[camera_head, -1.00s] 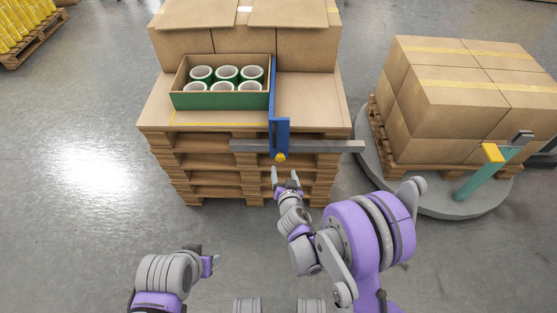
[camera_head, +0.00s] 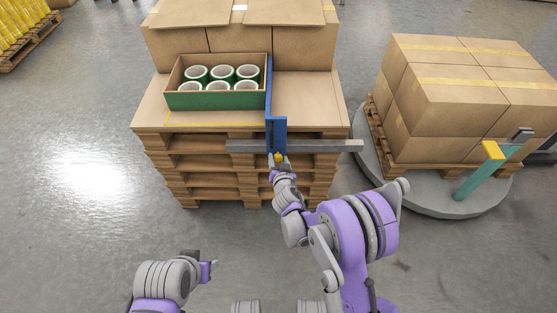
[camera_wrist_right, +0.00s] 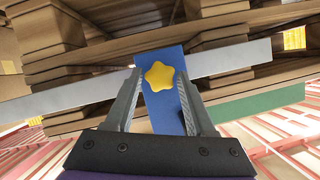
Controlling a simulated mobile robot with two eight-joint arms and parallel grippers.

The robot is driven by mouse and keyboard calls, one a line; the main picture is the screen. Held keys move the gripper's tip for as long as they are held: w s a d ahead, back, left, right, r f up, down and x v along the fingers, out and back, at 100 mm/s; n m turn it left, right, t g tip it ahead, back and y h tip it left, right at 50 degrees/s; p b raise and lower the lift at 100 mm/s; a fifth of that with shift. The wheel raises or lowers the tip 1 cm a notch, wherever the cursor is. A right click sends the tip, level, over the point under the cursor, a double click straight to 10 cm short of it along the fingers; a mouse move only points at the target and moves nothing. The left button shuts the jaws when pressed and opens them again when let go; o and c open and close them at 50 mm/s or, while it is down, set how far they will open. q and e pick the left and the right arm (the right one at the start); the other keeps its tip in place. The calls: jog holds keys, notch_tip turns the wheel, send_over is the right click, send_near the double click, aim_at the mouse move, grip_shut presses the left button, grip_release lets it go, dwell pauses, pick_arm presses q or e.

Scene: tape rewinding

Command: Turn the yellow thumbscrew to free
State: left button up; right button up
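The yellow thumbscrew (camera_wrist_right: 159,76) is a star-shaped knob on the blue bracket (camera_wrist_right: 165,118) in the right wrist view. In the head view the thumbscrew (camera_head: 278,157) shows at the foot of the blue bracket (camera_head: 277,128), on the grey bar (camera_head: 325,146). My right gripper (camera_wrist_right: 159,85) is open, with one finger on each side of the knob; I cannot tell whether they touch it. In the head view my right gripper (camera_head: 279,165) is right at the thumbscrew. My left gripper (camera_head: 212,264) is low at the left, away from the bracket; its finger opening cannot be made out.
A box (camera_head: 215,101) with several green-and-white rolls stands on the stacked pallets (camera_head: 235,183), left of the bracket. Large cartons (camera_head: 305,48) stand behind. At the right, a carton pallet (camera_head: 420,172) sits on a round grey platform (camera_head: 480,207).

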grip_shut()
